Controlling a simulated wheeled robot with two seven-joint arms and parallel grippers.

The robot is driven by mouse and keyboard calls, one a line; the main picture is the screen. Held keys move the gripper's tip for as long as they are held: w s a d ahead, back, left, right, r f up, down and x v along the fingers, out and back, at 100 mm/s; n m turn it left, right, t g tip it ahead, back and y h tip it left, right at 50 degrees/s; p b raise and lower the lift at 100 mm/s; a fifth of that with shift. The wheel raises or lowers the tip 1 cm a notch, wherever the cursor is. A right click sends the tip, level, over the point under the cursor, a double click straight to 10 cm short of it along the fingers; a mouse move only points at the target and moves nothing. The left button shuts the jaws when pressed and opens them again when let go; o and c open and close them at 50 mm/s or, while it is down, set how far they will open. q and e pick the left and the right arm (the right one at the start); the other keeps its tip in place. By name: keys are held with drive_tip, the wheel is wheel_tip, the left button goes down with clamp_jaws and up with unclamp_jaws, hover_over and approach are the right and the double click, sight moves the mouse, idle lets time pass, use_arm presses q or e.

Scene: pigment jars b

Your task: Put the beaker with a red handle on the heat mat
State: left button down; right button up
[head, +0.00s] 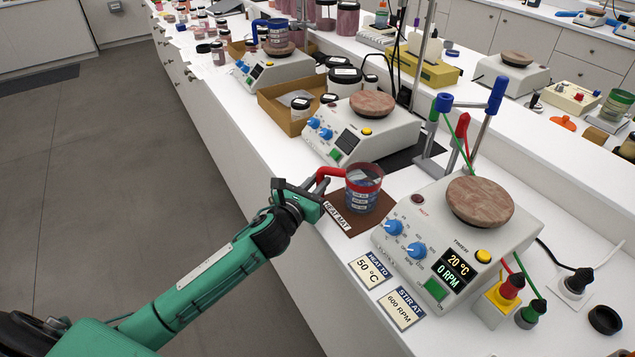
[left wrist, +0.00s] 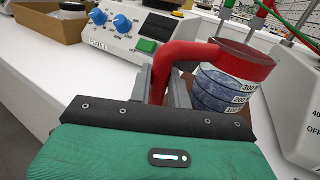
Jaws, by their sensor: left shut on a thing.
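The beaker with a red handle (head: 363,190) has a red rim band, white volume marks and bluish contents. It is upright over the brown heat mat (head: 376,217) in the head view; whether its base touches the mat I cannot tell. The beaker also shows in the left wrist view (left wrist: 222,84). My left gripper (head: 316,193) is shut on the red handle, at the left of the beaker. In the left wrist view the handle (left wrist: 178,62) passes down between the fingers, and the beaker hides much of the mat. My right gripper is not in view.
A hotplate (head: 455,235) with a round brown top stands right of the mat. Another hotplate (head: 362,130) stands behind it. Two cards, "HEAT TO 50 °C" (head: 370,270) and "STIR AT 600 RPM" (head: 401,308), lie in front. A blue-handled beaker (head: 278,36) sits on a far hotplate.

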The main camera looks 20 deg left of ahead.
use_arm(q)
drive_tip(key=c, duration=1.2)
unclamp_jaws()
drive_tip(key=shift+c, duration=0.2)
drive_tip(key=shift+f, duration=0.1)
